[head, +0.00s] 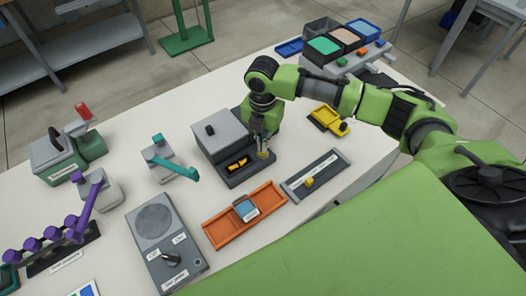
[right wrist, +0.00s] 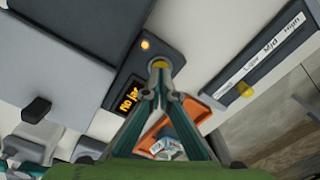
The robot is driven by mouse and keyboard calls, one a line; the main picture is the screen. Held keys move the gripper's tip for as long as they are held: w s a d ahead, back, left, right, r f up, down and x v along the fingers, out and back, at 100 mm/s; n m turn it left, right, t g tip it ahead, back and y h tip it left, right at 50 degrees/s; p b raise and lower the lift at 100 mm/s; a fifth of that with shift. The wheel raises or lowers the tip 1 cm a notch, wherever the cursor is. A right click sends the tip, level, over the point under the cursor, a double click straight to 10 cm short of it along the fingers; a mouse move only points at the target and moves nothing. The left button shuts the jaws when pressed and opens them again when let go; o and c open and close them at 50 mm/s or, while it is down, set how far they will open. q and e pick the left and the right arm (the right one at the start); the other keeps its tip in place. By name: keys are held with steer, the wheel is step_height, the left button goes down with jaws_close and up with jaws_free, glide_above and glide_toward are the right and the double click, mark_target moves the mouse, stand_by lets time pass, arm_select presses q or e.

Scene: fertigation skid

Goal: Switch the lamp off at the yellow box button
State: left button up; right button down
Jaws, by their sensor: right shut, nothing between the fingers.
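My right gripper (head: 263,146) is shut and empty, pointing down over the front of a dark grey unit (head: 236,177). In the right wrist view its fingertips (right wrist: 160,72) are right at a round yellow button (right wrist: 159,62); I cannot tell whether they touch it. A small orange lamp (right wrist: 145,44) glows beside that button. A display (right wrist: 129,96) on the same unit reads "No jar" in orange. A separate yellow box (head: 327,119) stands to the right of the unit, behind my right gripper. My left gripper is not in view.
A slider panel (head: 314,175) with a yellow knob lies to the right of the unit. An orange tray (head: 243,218) holding a small blue-topped item lies in front. A teal-handled device (head: 165,163) stands left. Bare table shows between them.

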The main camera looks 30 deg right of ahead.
stand_by(0.6)
steer(key=shift+f+b, duration=0.35)
steer(key=shift+f, duration=0.7)
stand_by(0.7)
step_height(320, 180, up, 7)
steer(key=p, duration=0.8)
steer(key=shift+r, duration=0.1)
stand_by(0.4)
steer(key=shift+s, duration=0.1)
